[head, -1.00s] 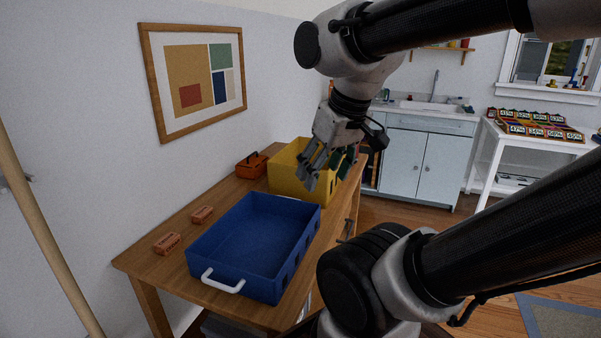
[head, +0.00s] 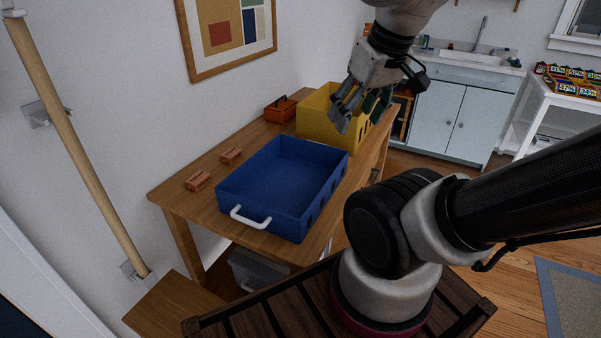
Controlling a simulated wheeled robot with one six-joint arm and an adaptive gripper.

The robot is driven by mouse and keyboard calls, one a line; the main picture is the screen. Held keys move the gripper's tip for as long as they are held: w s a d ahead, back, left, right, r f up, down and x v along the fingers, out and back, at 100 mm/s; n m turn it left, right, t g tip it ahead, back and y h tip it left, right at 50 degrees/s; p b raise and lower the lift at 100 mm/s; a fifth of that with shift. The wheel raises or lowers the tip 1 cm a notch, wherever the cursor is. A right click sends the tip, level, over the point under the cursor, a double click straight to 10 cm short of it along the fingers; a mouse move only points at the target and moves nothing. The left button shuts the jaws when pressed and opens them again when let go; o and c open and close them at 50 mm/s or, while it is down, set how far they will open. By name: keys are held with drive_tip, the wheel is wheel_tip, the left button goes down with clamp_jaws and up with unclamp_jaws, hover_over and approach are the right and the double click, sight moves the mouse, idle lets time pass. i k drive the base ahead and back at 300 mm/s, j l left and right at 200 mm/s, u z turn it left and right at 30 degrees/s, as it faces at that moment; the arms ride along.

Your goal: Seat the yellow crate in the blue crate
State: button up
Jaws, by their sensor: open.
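The yellow crate (head: 314,116) stands upright on the wooden table, behind the blue crate. The blue crate (head: 232,194) is wider and lower, looks empty inside, and has a white handle on its near end. The two crates are close together; I cannot tell whether they touch. My gripper (head: 358,112) is open and points down, in front of the yellow crate's right part in the picture. It covers part of that crate. I cannot tell whether the fingers touch it.
Two orange-brown bricks (head: 198,180) lie on the wooden table (head: 180,196) left of the blue crate. An orange caddy (head: 280,109) stands beside the yellow crate. A wooden rail (head: 75,150) runs along the left wall.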

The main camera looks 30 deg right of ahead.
sight(280, 190)
drive_tip(key=k+l, duration=0.1)
drive_tip(key=l, duration=0.35)
drive_tip(key=k+l, duration=0.1)
drive_tip(key=l, duration=0.85)
drive_tip(key=i+l, duration=0.15)
drive_tip(key=l, duration=0.25)
drive_tip(key=i+l, duration=0.15)
drive_tip(key=l, duration=0.2)
drive_tip(key=i+l, duration=0.15)
drive_tip(key=l, duration=0.25)
drive_tip(key=i+l, duration=0.2)
drive_tip(key=l, duration=0.15)
drive_tip(key=i+l, duration=0.15)
drive_tip(key=l, duration=0.25)
